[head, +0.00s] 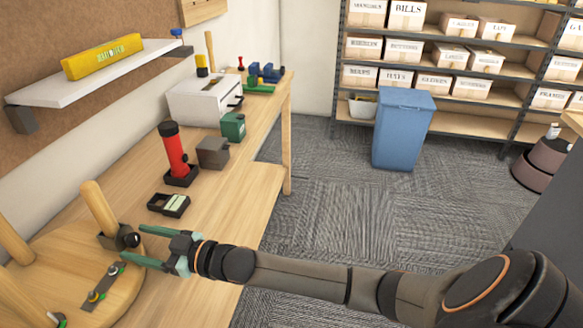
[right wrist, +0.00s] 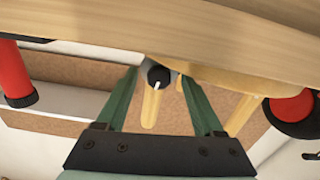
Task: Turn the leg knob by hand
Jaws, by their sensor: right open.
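The leg knob (head: 131,239) is small and black with a pale mark, at the base of a wooden leg (head: 98,207) on a round wooden seat (head: 125,290) lying on the bench. My right gripper (head: 133,243) reaches in from the right, with its green fingers open, one on each side of the knob. In the right wrist view the knob (right wrist: 158,78) shows between the spread fingers (right wrist: 158,84), with gaps on both sides. I cannot tell how deep it sits between the tips. My left gripper is not in view.
A small black tray (head: 155,205), a red flashlight-like object (head: 174,150) and a grey block (head: 213,152) stand on the bench behind the gripper. Another leg (head: 14,238) rises at the left. Carpeted floor (head: 330,190) is clear right of the bench.

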